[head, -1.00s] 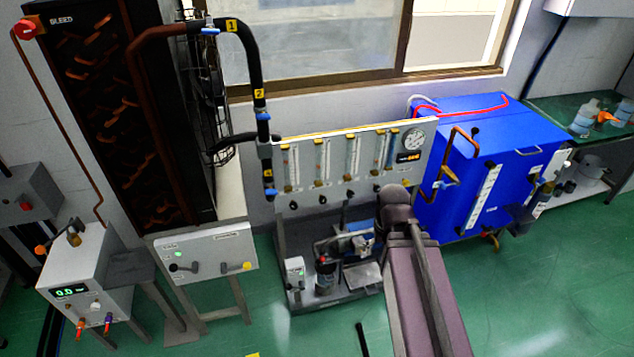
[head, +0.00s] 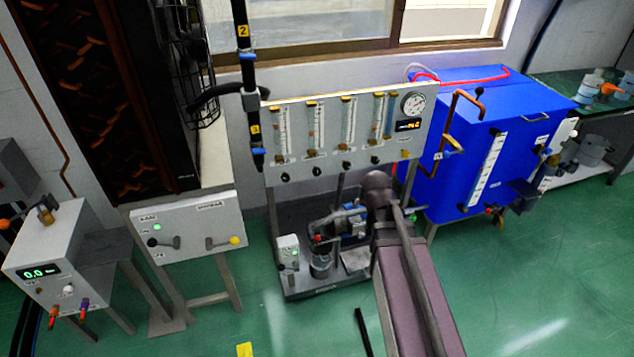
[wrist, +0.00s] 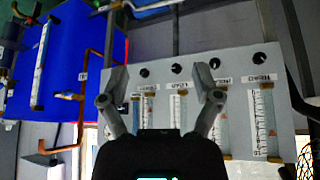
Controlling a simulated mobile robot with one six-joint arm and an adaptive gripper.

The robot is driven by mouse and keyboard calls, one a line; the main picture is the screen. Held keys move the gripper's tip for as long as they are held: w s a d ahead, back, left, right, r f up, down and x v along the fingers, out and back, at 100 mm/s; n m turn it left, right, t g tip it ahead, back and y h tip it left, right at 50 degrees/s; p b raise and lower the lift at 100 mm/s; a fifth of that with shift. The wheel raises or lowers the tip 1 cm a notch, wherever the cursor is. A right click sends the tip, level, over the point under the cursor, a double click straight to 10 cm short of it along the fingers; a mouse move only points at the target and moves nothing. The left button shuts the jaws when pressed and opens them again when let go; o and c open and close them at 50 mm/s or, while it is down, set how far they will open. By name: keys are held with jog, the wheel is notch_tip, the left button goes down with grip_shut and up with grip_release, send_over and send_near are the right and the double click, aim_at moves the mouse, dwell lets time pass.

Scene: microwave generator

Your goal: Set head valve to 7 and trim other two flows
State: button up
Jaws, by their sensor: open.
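The flow panel (head: 335,158) stands in the middle of the head view, with several upright glass flow tubes, a round gauge (head: 413,104) and an orange display. Black knobs (head: 347,164) line its lower edge. The panel (wrist: 240,130) appears inverted in the wrist view, with knobs (wrist: 215,63) along its top. My gripper (wrist: 160,98) is open in the wrist view, its fingers apart in front of the panel, with nothing visible between them. The gripper is not distinguishable in the head view. Which knob is the head valve cannot be told, and settings are too small to read.
A blue tank (head: 480,140) with copper pipes stands right of the panel. A black pipe with blue-handled valves (head: 247,55) rises at its left. A control box (head: 190,225) and a unit reading 0.0 (head: 50,250) stand at left. Green floor is open at lower right.

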jog(key=w+a+f+t+b, duration=0.3)
jog(key=w+f+t+b, duration=0.3)
jog(key=w+f+b, duration=0.65)
jog(key=n+t+y+b, duration=0.2)
jog(key=t+y+b, duration=0.55)
jog(key=b, duration=1.95)
send_near(318, 173)
notch_tip(318, 173, down, 2)
jog(key=s+t+h, duration=0.2)
jog(key=shift+s+a+f+y, duration=0.2)
jog(key=shift+s+a+y, duration=0.05)
jog(key=shift+r, duration=0.1)
jog(key=p+x, duration=0.5)
jog(key=x, duration=0.8)
jog(key=shift+w+a+r+p, duration=0.1)
jog(key=shift+w+p, duration=0.25)
jog(key=shift+w, duration=0.05)
